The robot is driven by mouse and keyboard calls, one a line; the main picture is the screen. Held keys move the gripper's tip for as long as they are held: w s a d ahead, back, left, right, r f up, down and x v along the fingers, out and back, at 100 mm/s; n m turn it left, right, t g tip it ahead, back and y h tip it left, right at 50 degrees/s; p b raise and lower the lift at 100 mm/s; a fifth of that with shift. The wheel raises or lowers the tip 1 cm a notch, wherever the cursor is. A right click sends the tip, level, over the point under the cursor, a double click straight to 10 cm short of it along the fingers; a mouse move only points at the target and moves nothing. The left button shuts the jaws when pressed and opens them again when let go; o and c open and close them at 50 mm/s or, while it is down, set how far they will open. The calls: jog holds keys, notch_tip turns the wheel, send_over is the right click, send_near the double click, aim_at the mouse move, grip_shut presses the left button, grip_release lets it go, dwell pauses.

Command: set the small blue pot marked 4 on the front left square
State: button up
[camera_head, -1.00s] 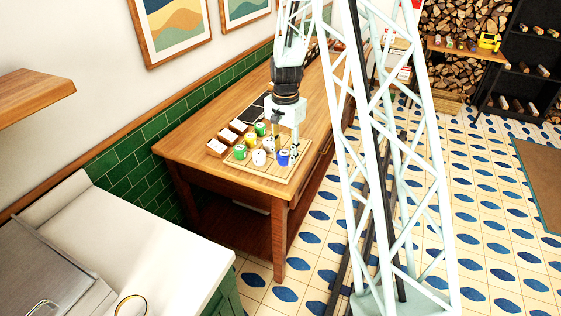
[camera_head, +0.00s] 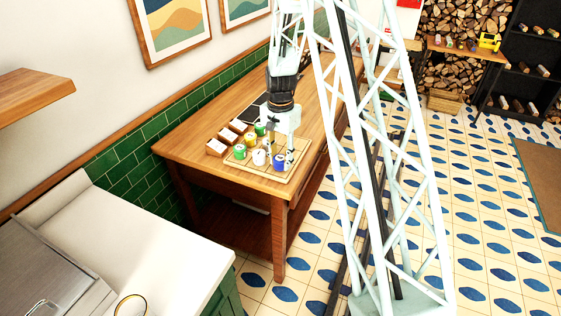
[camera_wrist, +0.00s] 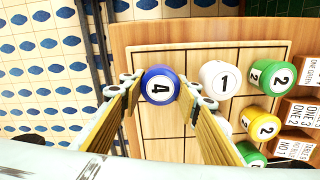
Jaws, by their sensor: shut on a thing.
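The small blue pot marked 4 (camera_wrist: 160,85) is between the fingertips of my gripper (camera_wrist: 164,88) in the wrist view, its lid facing the camera. My gripper (camera_head: 279,152) is shut on it. In the head view the blue pot (camera_head: 279,161) is at the near right part of the wooden board (camera_head: 292,171), which has squares marked by dark lines. I cannot tell whether the pot touches the board. The board also shows in the wrist view (camera_wrist: 165,145); the pot covers part of the square under it.
A white pot marked 1 (camera_wrist: 219,76) stands close beside my gripper's right finger. Green pots (camera_wrist: 272,77) and a yellow pot (camera_wrist: 262,124) stand beyond it. Another white pot is partly hidden by that finger.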

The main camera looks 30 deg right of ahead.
aim_at(280, 157)
jog(key=shift+f, duration=0.25)
jog(key=o, duration=0.9)
jog(key=shift+r, duration=0.1)
notch_tip(280, 157, up, 11)
jog(key=shift+r+p, duration=0.1)
jog(key=shift+p, duration=0.25)
jog(key=shift+r, duration=0.45)
dwell(0.5)
